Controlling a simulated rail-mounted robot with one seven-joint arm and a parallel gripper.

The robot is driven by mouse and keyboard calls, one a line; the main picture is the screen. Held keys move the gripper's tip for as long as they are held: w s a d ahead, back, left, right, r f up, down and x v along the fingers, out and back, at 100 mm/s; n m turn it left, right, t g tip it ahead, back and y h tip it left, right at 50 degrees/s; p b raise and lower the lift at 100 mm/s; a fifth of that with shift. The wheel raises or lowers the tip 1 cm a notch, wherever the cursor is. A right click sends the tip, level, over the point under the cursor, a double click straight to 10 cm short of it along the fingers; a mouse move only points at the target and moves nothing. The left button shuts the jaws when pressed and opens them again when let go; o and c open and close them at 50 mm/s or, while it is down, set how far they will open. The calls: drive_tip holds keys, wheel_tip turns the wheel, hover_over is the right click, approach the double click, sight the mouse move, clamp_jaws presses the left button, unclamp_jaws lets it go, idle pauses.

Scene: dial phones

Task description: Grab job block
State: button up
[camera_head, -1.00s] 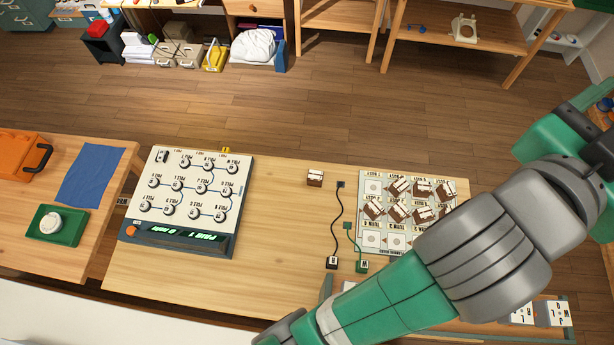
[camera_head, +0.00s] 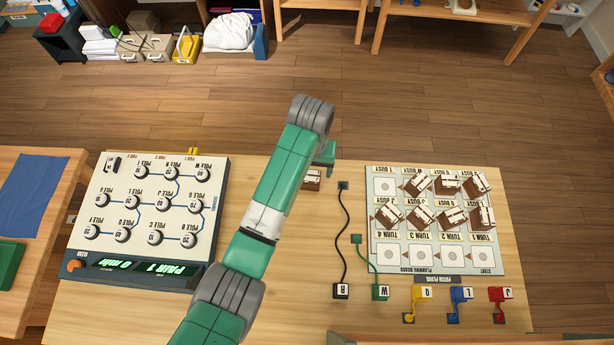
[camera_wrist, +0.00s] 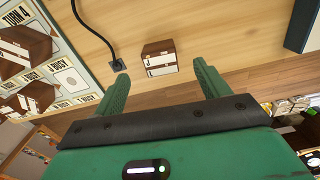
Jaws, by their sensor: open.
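A small brown block with a white-labelled face, the job block (camera_head: 311,181), sits alone on the wooden table, left of the planning board. It is partly hidden behind my arm in the head view. In the wrist view the job block (camera_wrist: 160,59) lies ahead of my gripper (camera_wrist: 160,85), between the lines of the two green fingers and beyond their tips. My gripper is open and empty, not touching the block. Several similar brown blocks (camera_head: 452,217) sit on the planning board (camera_head: 386,187).
A black plug cable (camera_head: 345,215) ends close beside the block, and a green cable (camera_head: 357,240) lies near it. The phone panel (camera_head: 150,215) stands at the table's left. Coloured patch plugs (camera_head: 461,294) line the front right. Bare wood surrounds the block.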

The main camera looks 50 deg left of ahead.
sight(310, 176)
wheel_tip(310, 176, down, 2)
drive_tip(key=shift+f, duration=0.1)
drive_tip(key=f, duration=0.1)
drive_tip(key=f+b, duration=0.1)
drive_tip(key=f, duration=0.1)
drive_tip(key=f+b, duration=0.1)
drive_tip(key=shift+w+a+f, duration=0.3)
drive_tip(key=shift+w, duration=0.1)
drive_tip(key=shift+f, duration=0.3)
drive_tip(key=shift+c, duration=0.4)
drive_tip(key=c, duration=1)
